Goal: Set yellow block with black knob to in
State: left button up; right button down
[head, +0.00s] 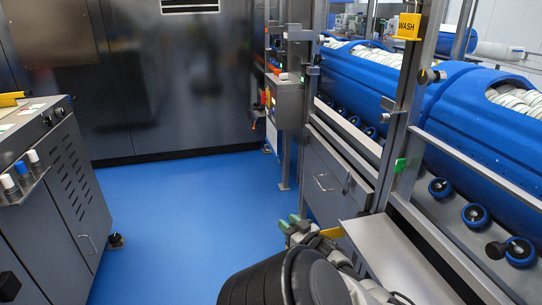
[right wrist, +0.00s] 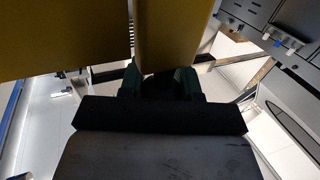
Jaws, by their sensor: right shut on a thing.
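My right gripper (head: 291,223) is low in the middle of the head view, its green fingertips beside the grey cabinet. A yellow piece (head: 332,232) shows right by it. In the right wrist view the gripper (right wrist: 159,84) is shut on a yellow part (right wrist: 170,35), which fills much of the top together with a wider yellow face (right wrist: 60,38). A separate black knob (head: 427,76) with a small yellowish piece sits on the steel post. My left gripper is out of view.
Blue tubs (head: 480,115) with white rolled contents lie along the rack at right, above blue-rimmed wheels (head: 475,215). A yellow WASH sign (head: 409,25) is on the post. A grey console (head: 55,170) stands left. The blue floor (head: 175,220) between is clear.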

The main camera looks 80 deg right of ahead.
jog(key=shift+s+d+f, duration=0.1)
jog(key=shift+s+d, duration=0.1)
jog(key=shift+s, duration=0.5)
jog(key=c, duration=1.1)
grip_release()
jog(key=shift+w, duration=0.15)
jog(key=w+a+b, duration=0.2)
jog(key=w+a, duration=0.2)
jog(key=w, duration=0.5)
jog(key=w+a+b, duration=0.2)
jog(key=w+a, duration=0.1)
jog(key=w, duration=0.6)
jog(key=w+a+b, duration=0.2)
jog(key=w+a, duration=0.2)
jog(key=w, duration=0.6)
jog(key=shift+a, duration=0.3)
